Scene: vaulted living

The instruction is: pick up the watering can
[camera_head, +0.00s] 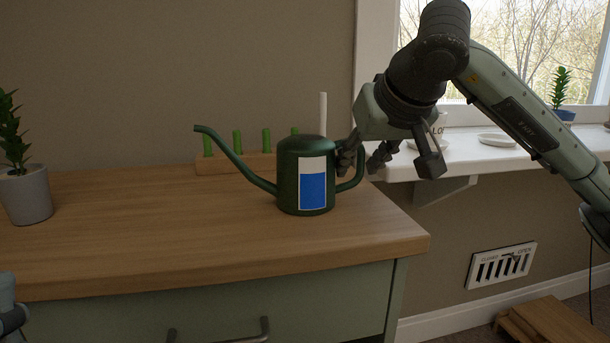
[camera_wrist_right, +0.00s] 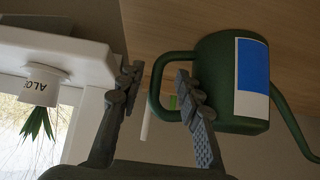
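The dark green watering can (camera_head: 288,185) stands upright on the wooden top of a cabinet. It has a blue and white label, a long spout to the left and a loop handle on the right. My right gripper (camera_head: 363,160) is open at the handle side. In the right wrist view, the can (camera_wrist_right: 219,70) is at the right and its handle (camera_wrist_right: 157,88) shows between the open fingers of the right gripper (camera_wrist_right: 158,80). I cannot tell whether a finger touches it. Only a small piece of my left arm shows at the lower left edge of the head view.
A wooden rack (camera_head: 236,163) with green pegs stands behind the can. A potted plant (camera_head: 26,196) is at the left. A white windowsill (camera_head: 470,150) with a mug and dishes lies behind my right arm. The cabinet top (camera_head: 160,245) in front is clear.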

